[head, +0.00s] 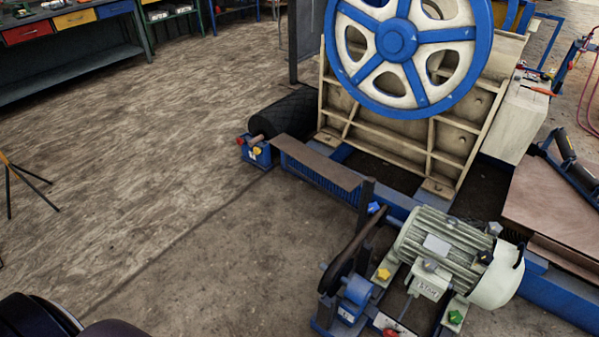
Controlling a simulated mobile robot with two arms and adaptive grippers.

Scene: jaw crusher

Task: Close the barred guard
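A low blue panel with upright bars (318,181) is the only barred part I can make out, and I take it as the guard. It stands at the foot of the jaw crusher (455,137), left of the crusher's frame. A flat brown plate (318,163) runs along its top and hides part of it. From this angle I cannot tell whether it is open or closed. Neither of my grippers is in view.
A blue and cream flywheel (396,40) fronts the crusher. A grey-green motor (440,246) and a dark pulley (350,253) stand at lower right. A black roller (284,112) lies left of the crusher. A workbench (70,66) is at upper left. The left floor is largely clear.

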